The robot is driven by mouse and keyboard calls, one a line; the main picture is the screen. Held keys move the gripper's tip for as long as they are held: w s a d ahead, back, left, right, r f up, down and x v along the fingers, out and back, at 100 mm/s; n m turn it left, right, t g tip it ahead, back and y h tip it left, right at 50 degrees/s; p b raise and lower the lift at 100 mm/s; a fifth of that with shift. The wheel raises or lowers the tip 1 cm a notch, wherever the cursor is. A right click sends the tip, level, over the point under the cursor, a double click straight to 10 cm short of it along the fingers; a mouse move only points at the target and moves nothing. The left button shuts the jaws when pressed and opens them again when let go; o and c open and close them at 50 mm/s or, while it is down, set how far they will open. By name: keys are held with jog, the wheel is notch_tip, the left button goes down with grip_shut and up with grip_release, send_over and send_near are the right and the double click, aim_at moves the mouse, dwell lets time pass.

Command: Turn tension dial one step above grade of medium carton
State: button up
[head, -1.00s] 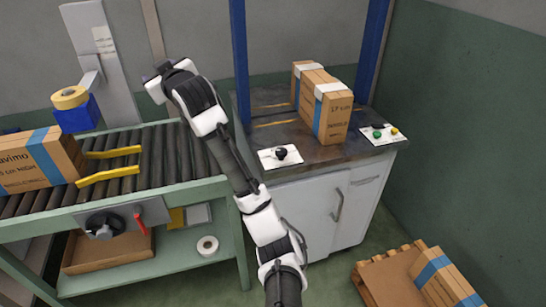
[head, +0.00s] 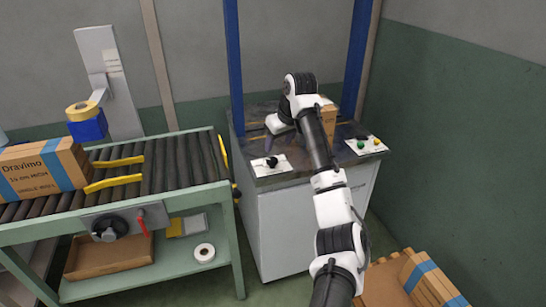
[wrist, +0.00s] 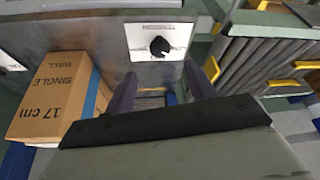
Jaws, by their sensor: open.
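The black tension dial (head: 272,162) sits on a white plate on the front left of the dark worktop. It also shows in the wrist view (wrist: 159,46), with its scale too small to read. My gripper (wrist: 162,72) is open and empty, its fingers pointing toward the dial and apart from it. In the head view my wrist hangs above the worktop, just behind and right of the dial. A carton (head: 328,120) on the worktop is mostly hidden by my arm; in the wrist view this carton (wrist: 50,97) reads "SINGLE WALL" and "17 cm".
A larger carton (head: 40,170) marked "Dravimo" lies on the roller conveyor (head: 185,165) at left. A plate with green and yellow buttons (head: 366,145) is at the worktop's right. Blue posts (head: 234,65) flank the worktop. Flat cartons (head: 432,285) rest on a pallet at lower right.

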aim_at(272, 160)
jog(key=x, duration=0.8)
jog(key=shift+w+a+f+p, duration=0.1)
jog(key=shift+f+p, duration=0.15)
jog(key=shift+p, duration=0.1)
jog(key=c, duration=1)
